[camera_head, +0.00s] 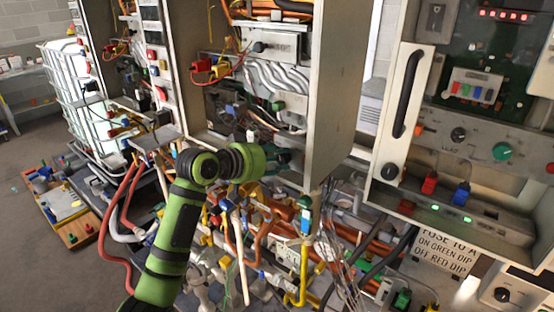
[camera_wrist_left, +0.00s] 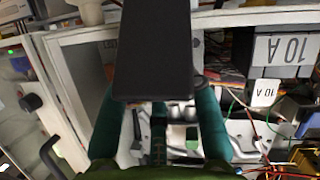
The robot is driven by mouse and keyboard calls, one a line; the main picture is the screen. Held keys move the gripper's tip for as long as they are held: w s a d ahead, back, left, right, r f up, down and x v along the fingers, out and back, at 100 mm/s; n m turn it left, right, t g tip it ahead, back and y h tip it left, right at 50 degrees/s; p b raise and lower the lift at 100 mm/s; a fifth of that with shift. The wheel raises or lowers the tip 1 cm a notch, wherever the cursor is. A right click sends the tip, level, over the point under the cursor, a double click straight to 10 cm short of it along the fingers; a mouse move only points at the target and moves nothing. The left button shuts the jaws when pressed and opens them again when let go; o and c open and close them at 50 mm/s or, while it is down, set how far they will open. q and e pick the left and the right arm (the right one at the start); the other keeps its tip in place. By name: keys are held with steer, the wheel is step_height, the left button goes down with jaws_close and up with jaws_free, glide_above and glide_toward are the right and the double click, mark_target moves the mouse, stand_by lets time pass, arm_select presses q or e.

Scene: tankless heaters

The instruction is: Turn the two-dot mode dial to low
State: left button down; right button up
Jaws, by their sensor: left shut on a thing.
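My left gripper (camera_head: 283,160) is at the lower inside of the open middle heater cabinet, at the end of my green arm. In the left wrist view its teal fingers (camera_wrist_left: 160,135) stand apart on both sides of a partly hidden part, on which they are shut. I cannot make out what that part is. A black dial (camera_head: 258,47) sits on a grey box higher in that cabinet. More dials show on the right heater: a black one (camera_head: 458,134), a green one (camera_head: 502,151) and a black one (camera_head: 389,171). No dot marks are readable. My right gripper is not in view.
The middle cabinet's side wall (camera_head: 338,90) stands just right of the gripper. Pipes and valves (camera_head: 265,225) crowd below. The right heater's open door edge (camera_head: 405,110) carries a black handle. A sign (camera_head: 445,252) is at lower right. Bare floor (camera_head: 30,150) lies left.

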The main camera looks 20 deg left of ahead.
arm_select(q)
steer(key=shift+f+n+h, duration=0.55)
steer(key=shift+n+h, duration=0.25)
steer(key=shift+n, duration=0.4)
steer(key=shift+f+n+h, duration=0.1)
steer(key=shift+n+h, duration=0.7)
steer(key=shift+n, duration=0.4)
steer(key=c, duration=0.9)
jaws_free()
steer(key=shift+w+r, duration=0.1)
steer(key=shift+r, duration=0.15)
